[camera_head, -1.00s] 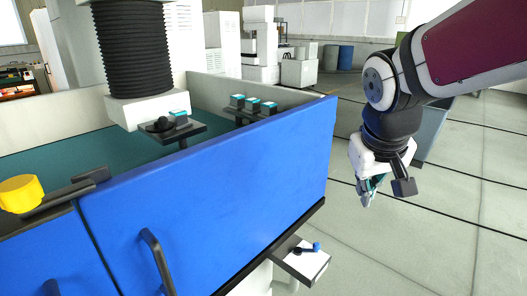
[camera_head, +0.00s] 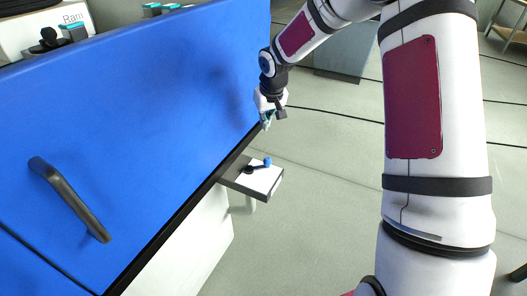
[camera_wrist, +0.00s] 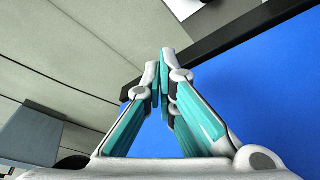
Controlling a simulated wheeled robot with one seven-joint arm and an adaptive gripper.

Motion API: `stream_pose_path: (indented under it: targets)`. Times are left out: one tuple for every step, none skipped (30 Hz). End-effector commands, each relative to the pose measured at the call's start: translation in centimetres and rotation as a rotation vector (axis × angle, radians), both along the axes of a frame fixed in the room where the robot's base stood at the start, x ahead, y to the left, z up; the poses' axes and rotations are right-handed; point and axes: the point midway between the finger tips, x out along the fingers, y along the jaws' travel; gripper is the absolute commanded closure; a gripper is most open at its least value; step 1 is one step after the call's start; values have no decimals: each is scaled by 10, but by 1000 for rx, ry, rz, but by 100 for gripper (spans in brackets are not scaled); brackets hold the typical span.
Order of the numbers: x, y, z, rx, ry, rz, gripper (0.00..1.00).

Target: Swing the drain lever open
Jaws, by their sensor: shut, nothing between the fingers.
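The drain lever (camera_head: 258,166) is a short black arm with a blue knob at its right end. It lies on a white-topped plate (camera_head: 262,182) on a dark bracket that sticks out below the blue panel (camera_head: 150,100). My gripper (camera_head: 267,126) hangs above the lever in the head view, apart from it, with its fingers pointing down. In the wrist view my gripper (camera_wrist: 163,62) has its fingertips together with nothing between them. The lever cannot be clearly made out in the wrist view.
The blue panel stands close to the left of my gripper, with a black rail along its lower edge. A black handle (camera_head: 70,198) sticks out from the panel's left part. The tiled floor (camera_head: 325,190) right of the bracket is clear.

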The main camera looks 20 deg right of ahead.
Motion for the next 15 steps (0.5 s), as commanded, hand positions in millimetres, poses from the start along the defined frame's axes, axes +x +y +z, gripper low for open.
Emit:
stream_pose_path:
  targets:
    - [6,-1,-13,12,2,-4,100]
    - [9,-1,-18,18,0,-5,100]
    - [12,-1,-22,23,-3,-6,100]
    - [14,-1,-25,28,-3,-6,100]
    - [15,-1,-28,30,-3,-6,100]
    - [16,-1,-30,32,-4,-7,100]
    - [17,-1,-31,33,-5,-6,100]
    - [18,-1,-31,35,-6,-7,100]
    - [18,-1,-32,35,-6,-7,100]
    - [18,-1,-32,35,-6,-7,100]
    - [18,-1,-32,35,-6,-7,100]
    - [18,-1,-31,35,-6,-7,100]
    - [18,-1,-31,35,-6,-7,100]
    - [18,-1,-31,35,-6,-7,100]
    - [18,-2,-31,35,-6,-7,100]
